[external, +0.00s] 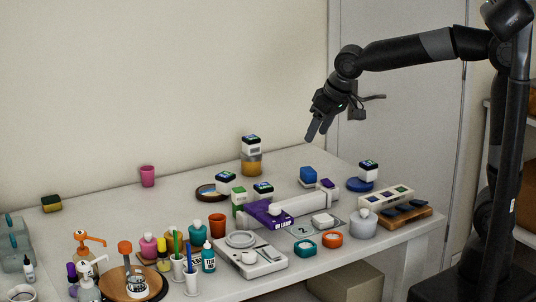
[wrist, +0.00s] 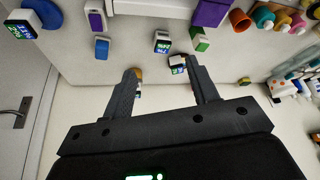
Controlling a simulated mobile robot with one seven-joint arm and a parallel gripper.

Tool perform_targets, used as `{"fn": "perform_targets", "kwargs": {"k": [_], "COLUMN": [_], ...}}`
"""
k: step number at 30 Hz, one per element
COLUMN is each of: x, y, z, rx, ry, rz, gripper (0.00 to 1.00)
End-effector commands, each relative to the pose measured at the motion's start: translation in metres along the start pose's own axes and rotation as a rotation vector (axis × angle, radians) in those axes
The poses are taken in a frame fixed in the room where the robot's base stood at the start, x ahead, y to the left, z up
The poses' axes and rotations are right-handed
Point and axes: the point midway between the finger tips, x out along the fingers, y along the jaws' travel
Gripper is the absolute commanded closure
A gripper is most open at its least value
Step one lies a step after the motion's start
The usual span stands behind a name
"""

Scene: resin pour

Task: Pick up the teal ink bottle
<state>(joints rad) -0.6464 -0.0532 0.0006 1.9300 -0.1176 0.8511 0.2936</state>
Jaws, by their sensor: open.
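A small teal bottle with a white cap and label (external: 208,259) stands upright near the front of the table in the external view, beside the white pen holders. It looks like the teal ink bottle. Another bottle with a teal body and pale cap (external: 197,232) stands just behind it. My gripper (external: 313,130) is raised above the back right of the table, far from both bottles. In the wrist view my gripper (wrist: 163,72) has its two fingers spread, with nothing held between them. I cannot tell the teal bottle for sure in the wrist view.
An orange cup (external: 217,226), a white scale (external: 252,262) and a purple box (external: 268,213) crowd the area right of the bottle. Pump bottles and a round wooden board (external: 115,288) stand to its left. The back left of the table is mostly clear.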

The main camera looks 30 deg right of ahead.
Motion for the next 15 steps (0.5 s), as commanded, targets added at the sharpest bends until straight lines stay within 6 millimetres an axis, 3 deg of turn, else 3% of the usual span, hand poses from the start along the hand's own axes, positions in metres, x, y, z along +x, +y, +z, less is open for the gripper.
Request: {"fn": "perform_targets", "kwargs": {"k": [1, 7, 12, 15], "x": [0.013, 0.054, 0.089, 0.104], "y": [-0.029, -0.138, -0.237, -0.285], "z": [-0.009, -0.030, -0.024, -0.013], "rx": [-0.036, -0.138, -0.224, -0.263], "ry": [-0.009, -0.022, -0.031, -0.032], "rz": [-0.013, -0.056, -0.090, -0.106], "gripper": [0.46, 0.46, 0.46, 0.46]}}
